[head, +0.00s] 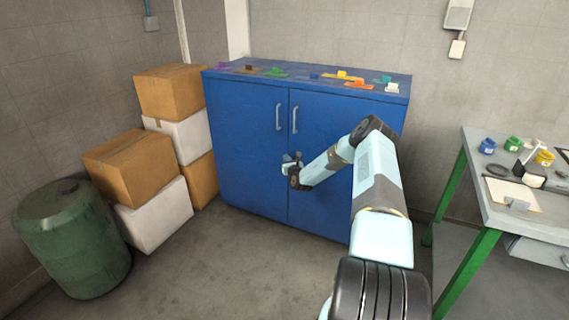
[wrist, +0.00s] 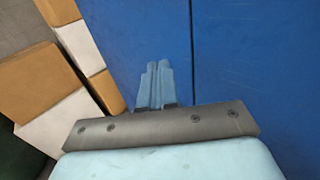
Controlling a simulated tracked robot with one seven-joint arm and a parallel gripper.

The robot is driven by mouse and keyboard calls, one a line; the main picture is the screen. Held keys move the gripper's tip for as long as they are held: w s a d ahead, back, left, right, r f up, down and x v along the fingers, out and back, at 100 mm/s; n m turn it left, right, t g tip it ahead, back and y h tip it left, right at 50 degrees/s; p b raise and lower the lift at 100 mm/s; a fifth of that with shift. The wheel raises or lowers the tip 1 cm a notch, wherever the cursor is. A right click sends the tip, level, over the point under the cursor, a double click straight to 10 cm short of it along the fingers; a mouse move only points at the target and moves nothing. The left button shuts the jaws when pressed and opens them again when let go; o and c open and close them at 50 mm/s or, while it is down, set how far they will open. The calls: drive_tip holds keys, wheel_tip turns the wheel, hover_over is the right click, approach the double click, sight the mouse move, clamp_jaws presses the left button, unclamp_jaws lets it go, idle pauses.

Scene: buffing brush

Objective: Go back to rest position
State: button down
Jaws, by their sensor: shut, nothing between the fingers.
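My gripper (head: 287,165) is in front of the blue cabinet (head: 248,150) in the head view, apart from any small object. In the wrist view my gripper (wrist: 155,68) has its fingers together with nothing between them, against the blue cabinet doors (wrist: 250,60). My arm reaches up from the lower right of the head view, bends at the elbow and points left. Both cabinet doors are shut.
Several coloured brushes or blocks (head: 343,75) lie on the cabinet top. Stacked boxes (head: 130,165) and a green barrel (head: 70,238) stand at left. A workbench (head: 490,210) with small pots stands at right. The floor before the cabinet is clear.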

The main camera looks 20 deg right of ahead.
drive_tip(key=s+a+r+n+g+y, duration=0.1)
drive_tip(key=s+a+r+n+y, duration=0.2)
drive_tip(key=a+r+n+y, duration=0.6)
drive_tip(key=s+a+r+n+g+y, duration=0.25)
drive_tip(key=a+r+n, duration=0.25)
drive_tip(key=a+r, duration=0.75)
drive_tip(key=s+a+r+n+g+y, duration=0.3)
drive_tip(key=s+a+r+n+g, duration=0.65)
drive_tip(key=s+r, duration=0.6)
drive_tip(key=s+a+r+n+g+h, duration=0.1)
drive_tip(key=s+r+n+h, duration=0.25)
drive_tip(key=s, duration=0.75)
drive_tip(key=s+a+r+n+g+h, duration=0.1)
drive_tip(key=s+r+n+h, duration=0.3)
drive_tip(key=s, duration=0.8)
drive_tip(key=s+d+r+n+t+h, duration=0.1)
drive_tip(key=s+d+n+h, duration=0.1)
drive_tip(key=s, duration=0.5)
drive_tip(key=s+d+n+h, duration=0.1)
drive_tip(key=s+d+h, duration=0.1)
drive_tip(key=s+d, duration=0.3)
drive_tip(key=s+d+r+n+t+h, duration=0.1)
drive_tip(key=s+d, duration=0.3)
drive_tip(key=s, duration=0.5)
drive_tip(key=shift+s+d+r+n+t+h, duration=0.3)
drive_tip(key=shift+n+h, duration=0.2)
drive_tip(key=shift+n, duration=0.3)
